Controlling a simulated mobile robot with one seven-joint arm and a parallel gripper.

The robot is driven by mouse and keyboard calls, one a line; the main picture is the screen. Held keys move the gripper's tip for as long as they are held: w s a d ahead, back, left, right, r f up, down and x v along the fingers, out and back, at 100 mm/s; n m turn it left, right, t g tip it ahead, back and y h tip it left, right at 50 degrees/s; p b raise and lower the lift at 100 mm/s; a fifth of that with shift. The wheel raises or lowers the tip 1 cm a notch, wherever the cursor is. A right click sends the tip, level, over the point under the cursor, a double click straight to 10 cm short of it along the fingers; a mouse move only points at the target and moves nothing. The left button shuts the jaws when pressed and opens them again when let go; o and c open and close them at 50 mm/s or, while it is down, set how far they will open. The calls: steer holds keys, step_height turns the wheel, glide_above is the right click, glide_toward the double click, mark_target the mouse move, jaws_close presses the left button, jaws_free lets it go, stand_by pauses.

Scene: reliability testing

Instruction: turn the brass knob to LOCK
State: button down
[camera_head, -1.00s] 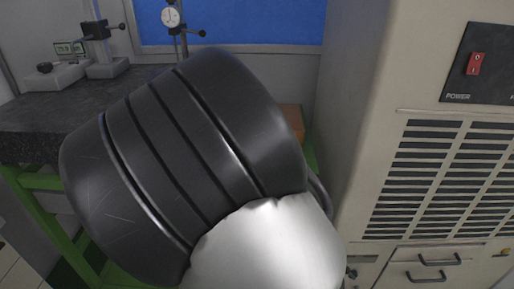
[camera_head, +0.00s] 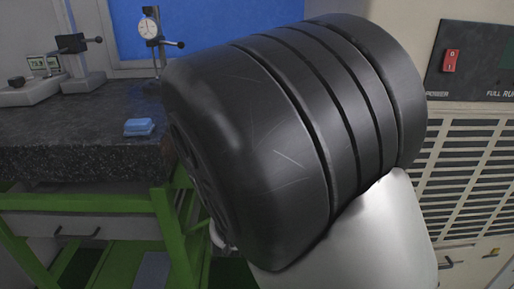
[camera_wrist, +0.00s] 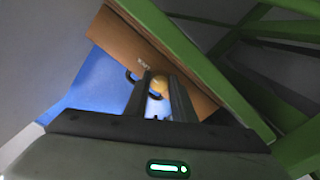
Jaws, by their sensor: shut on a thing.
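The brass knob (camera_wrist: 159,87) shows in the wrist view as a small rounded golden shape on a brown-orange panel (camera_wrist: 193,86). My gripper (camera_wrist: 160,80) has its two dark fingers on either side of the knob and is shut on it. Small lettering is on the panel just above the fingertips, too small to read for certain. A dark curved piece is next to the left finger. The knob's contact faces and its pointing direction are partly hidden by the fingers. In the head view my arm hides the knob and gripper.
Green frame bars (camera_wrist: 188,50) run close to the panel in the wrist view. In the head view a dark stone-topped bench (camera_head: 75,120) holds gauge stands (camera_head: 150,35) and a small blue block (camera_head: 139,127). A beige cabinet (camera_head: 480,125) with vents stands at the right.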

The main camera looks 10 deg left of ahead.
steer(key=shift+r, duration=0.1)
steer(key=c, duration=1.5)
jaws_free()
